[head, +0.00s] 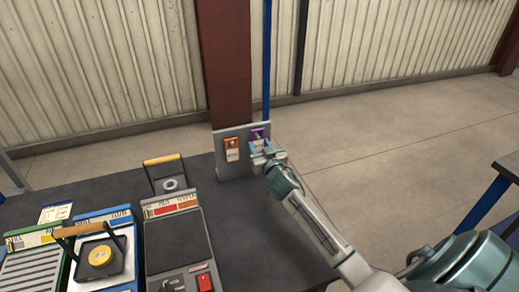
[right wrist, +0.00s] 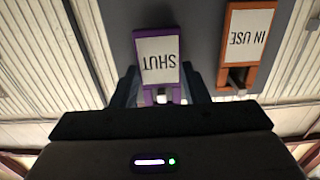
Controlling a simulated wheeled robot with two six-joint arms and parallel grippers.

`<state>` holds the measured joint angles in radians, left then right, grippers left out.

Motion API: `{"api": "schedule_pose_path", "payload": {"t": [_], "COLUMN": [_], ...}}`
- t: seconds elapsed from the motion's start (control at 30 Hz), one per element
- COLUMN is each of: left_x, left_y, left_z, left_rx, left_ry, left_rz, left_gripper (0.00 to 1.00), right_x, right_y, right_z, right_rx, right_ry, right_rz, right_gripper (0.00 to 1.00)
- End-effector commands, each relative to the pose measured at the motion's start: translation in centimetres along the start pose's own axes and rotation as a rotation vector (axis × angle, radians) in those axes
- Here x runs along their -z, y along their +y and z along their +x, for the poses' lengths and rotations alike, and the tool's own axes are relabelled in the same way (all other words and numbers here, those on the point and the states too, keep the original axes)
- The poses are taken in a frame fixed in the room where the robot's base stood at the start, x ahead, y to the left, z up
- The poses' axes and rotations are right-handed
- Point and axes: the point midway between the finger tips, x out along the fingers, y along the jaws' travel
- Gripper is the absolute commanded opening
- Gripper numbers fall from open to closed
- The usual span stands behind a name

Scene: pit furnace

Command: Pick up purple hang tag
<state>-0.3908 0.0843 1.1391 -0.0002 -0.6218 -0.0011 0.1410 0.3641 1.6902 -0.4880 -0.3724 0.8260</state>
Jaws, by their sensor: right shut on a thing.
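The purple hang tag (head: 257,135) is on the right side of the grey upright board (head: 223,169) at the back edge of the table. In the right wrist view the purple tag (right wrist: 158,62) reads "SHUT" upside down. My right gripper (head: 262,152) is at the tag's lower part, and its fingers (right wrist: 160,92) are on both sides of it, shut on it. An orange tag (head: 232,150) hangs to the left on the same board; in the right wrist view the orange tag (right wrist: 245,45) reads "IN USE". My left gripper is not in view.
Several panelled units stand on the dark table (head: 235,225) at left, one with a red switch (head: 205,283). A wood-handled lifter (head: 98,256) sits on the blue one. Another wood-handled piece (head: 165,172) is behind. The table right of them is clear.

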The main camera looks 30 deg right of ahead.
Motion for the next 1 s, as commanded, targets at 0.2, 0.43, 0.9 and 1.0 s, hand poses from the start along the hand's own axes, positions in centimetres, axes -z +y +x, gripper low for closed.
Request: {"api": "schedule_pose_path", "payload": {"t": [0.2, 0.43, 0.9, 1.0], "left_x": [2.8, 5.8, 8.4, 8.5], "left_y": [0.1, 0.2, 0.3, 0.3], "left_z": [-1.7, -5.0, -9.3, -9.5], "left_rx": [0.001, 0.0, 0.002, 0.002], "left_ry": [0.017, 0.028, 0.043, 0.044], "left_rz": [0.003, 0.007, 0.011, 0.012], "left_gripper": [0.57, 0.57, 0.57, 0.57], "right_x": [-0.6, -0.7, -0.3, -0.2], "right_y": [0.0, 0.0, 0.0, 0.0], "right_z": [-4.3, -10.7, -17.3, -17.5], "right_rx": [0.002, 0.003, 0.0, 0.0], "right_ry": [-0.003, -0.004, -0.004, -0.002], "right_rz": [-0.004, -0.004, -0.002, -0.002], "right_gripper": [0.19, 0.19, 0.19, 0.19]}}
